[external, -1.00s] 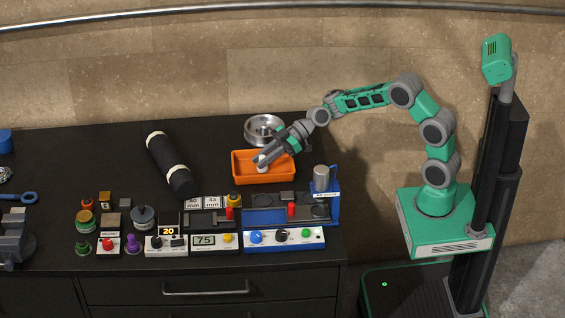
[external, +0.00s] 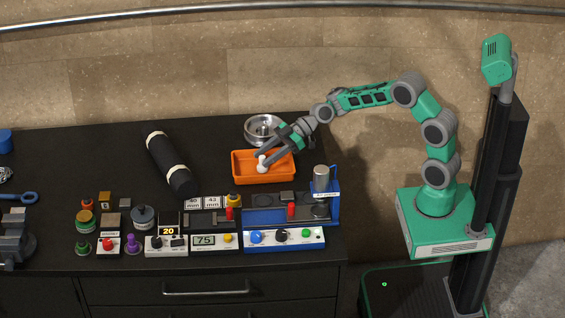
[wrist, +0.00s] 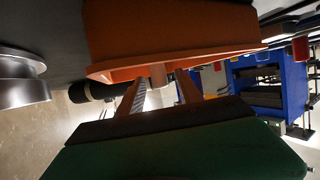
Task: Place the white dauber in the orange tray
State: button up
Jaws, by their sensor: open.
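The orange tray (external: 282,176) sits on the black bench top, and its wall fills the upper middle of the wrist view (wrist: 180,30). The white dauber (external: 262,163) is upright in the left half of the tray. My gripper (external: 266,157) reaches down into the tray from the upper right. Its fingers are spread apart around the dauber. In the wrist view my open fingers (wrist: 160,84) have a small shaded cylinder, likely the dauber, between them. The dauber's base contact is too small to tell.
A round metal bowl (external: 262,128) stands just behind the tray. A black roll with white bands (external: 170,164) lies to the left. A blue press (external: 320,186) and control boxes (external: 285,240) stand in front. Bench behind the roll is clear.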

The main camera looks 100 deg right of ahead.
jog(key=v, duration=1)
jog(key=shift+s+d+b, duration=0.1)
jog(key=shift+s+b, duration=0.25)
jog(key=shift+b, duration=0.05)
